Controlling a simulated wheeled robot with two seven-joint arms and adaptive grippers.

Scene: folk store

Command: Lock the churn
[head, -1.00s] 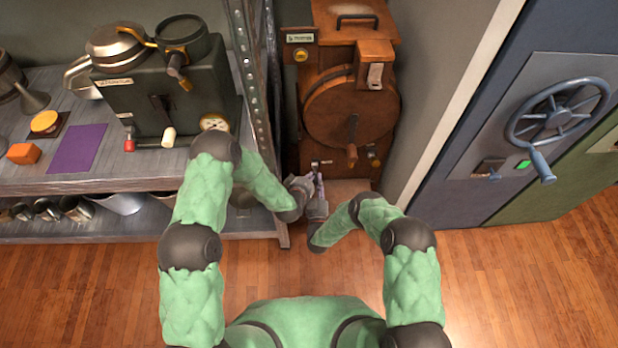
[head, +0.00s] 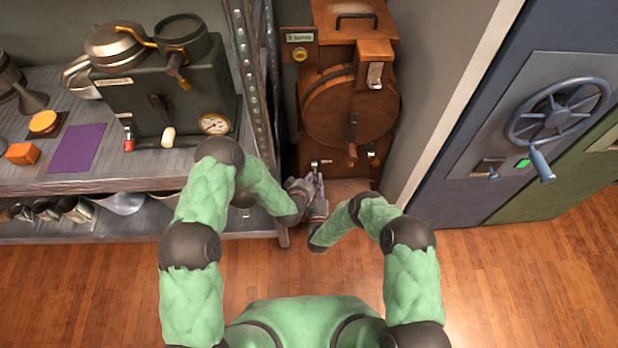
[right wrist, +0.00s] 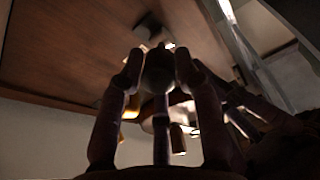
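The churn (head: 345,108) is a brown wooden machine with a round drum, standing in the gap between the shelf and a pale wall edge. A crank handle (head: 352,148) hangs on the drum's front. My left gripper (head: 304,184) and right gripper (head: 319,184) are close together just in front of that low part.
A metal shelf (head: 60,180) on the left carries a dark machine with a gauge (head: 165,95); its post is close to my left arm. A blue door with a wheel (head: 557,112) stands on the right. The wooden floor (head: 500,270) at the front right is clear.

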